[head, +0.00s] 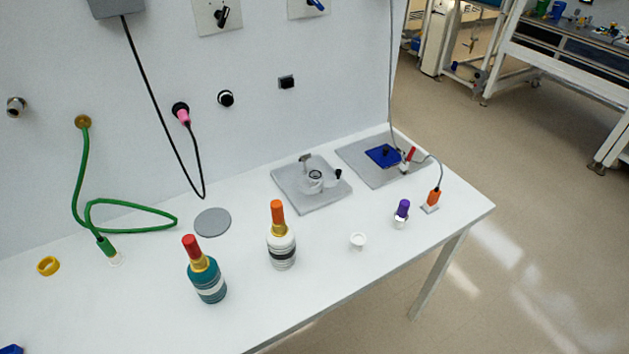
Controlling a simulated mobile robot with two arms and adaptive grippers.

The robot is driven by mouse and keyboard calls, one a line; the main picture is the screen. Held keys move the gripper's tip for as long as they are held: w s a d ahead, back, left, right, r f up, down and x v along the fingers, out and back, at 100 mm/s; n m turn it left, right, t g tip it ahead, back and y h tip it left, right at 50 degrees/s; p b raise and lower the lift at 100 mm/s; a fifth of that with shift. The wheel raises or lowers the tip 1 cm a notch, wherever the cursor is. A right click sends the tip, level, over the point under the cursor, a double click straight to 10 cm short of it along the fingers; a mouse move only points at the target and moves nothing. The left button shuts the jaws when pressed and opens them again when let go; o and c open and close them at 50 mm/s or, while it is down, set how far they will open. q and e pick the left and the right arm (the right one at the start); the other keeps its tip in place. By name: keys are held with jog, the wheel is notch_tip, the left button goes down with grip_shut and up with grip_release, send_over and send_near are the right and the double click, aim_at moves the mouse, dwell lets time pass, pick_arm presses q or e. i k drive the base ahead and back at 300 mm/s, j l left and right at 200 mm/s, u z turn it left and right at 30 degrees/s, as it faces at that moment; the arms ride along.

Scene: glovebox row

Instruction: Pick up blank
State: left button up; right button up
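No object in the head view is plainly marked as the blank, and I cannot tell which one it is. A small white cap-like piece (358,241) stands on the white table near its front edge. A purple-topped piece (403,208) stands upright in a small white holder to its right. A flat grey disc (212,222) lies on the table near the wall. A yellow ring (47,265) lies at the left. Neither of my grippers is in view.
Two bottles, one teal with a red top (206,275) and one white with an orange top (281,240), stand upright mid-table. A green hose (130,203) lies at the left. A grey plate with a fixture (320,195) and another with a blue block (365,170) are by the wall.

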aim_at(402, 215)
jog(key=i+l+u, duration=0.1)
jog(key=l, duration=0.65)
jog(key=i+l+u, duration=0.15)
jog(key=l, duration=0.6)
jog(key=i+l+u, duration=0.1)
jog(key=l, duration=0.7)
